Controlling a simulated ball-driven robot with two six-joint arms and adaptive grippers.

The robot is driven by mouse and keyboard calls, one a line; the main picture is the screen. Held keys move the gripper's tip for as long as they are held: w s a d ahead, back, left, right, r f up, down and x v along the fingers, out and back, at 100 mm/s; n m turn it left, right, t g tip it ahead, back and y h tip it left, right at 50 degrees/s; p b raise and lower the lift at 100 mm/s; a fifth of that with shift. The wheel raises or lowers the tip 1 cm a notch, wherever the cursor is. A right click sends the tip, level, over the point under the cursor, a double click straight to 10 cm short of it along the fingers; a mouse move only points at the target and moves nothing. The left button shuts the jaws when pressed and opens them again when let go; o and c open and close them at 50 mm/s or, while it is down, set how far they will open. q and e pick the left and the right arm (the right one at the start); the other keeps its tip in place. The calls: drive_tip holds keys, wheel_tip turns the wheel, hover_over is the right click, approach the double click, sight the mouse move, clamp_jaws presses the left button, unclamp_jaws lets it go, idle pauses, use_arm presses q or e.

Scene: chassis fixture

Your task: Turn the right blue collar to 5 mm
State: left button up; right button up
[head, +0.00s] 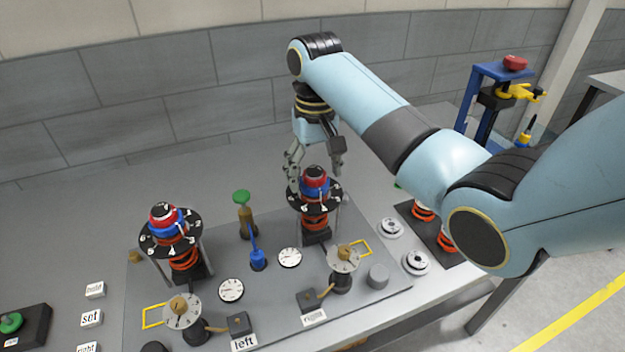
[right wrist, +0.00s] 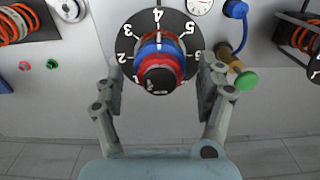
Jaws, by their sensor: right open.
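The right tower (head: 317,222) stands on the bench plate, with an orange spring under a black numbered disc. The right blue collar (head: 314,184) sits above that disc, under a red ring and dark cap. My right gripper (head: 315,172) is open, pointing down at this tower's top from behind. In the right wrist view, the blue collar (right wrist: 158,47) shows as a ring behind the red ring and dark knob, and the open fingers (right wrist: 161,78) stand on either side with gaps. Numbers 1 to 6 show around the disc. My left gripper is not in view.
A similar left tower (head: 172,237) stands on the same plate. White dials (head: 290,257) lie in front. A spring rack (head: 437,240) is right of the plate.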

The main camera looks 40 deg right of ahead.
drive_tip(key=shift+w+f, duration=0.1)
drive_tip(key=shift+f, duration=0.7)
drive_tip(key=shift+r+n+p, duration=0.2)
drive_tip(key=shift+n+p, duration=0.4)
drive_tip(key=n, duration=0.5)
drive_tip(key=shift+f, duration=0.2)
drive_tip(key=n, duration=0.7)
drive_tip(key=c, duration=1.1)
drive_tip(key=m, duration=0.3)
drive_tip(key=shift+m, duration=0.3)
drive_tip(key=m, duration=0.5)
drive_tip(key=o, duration=1.1)
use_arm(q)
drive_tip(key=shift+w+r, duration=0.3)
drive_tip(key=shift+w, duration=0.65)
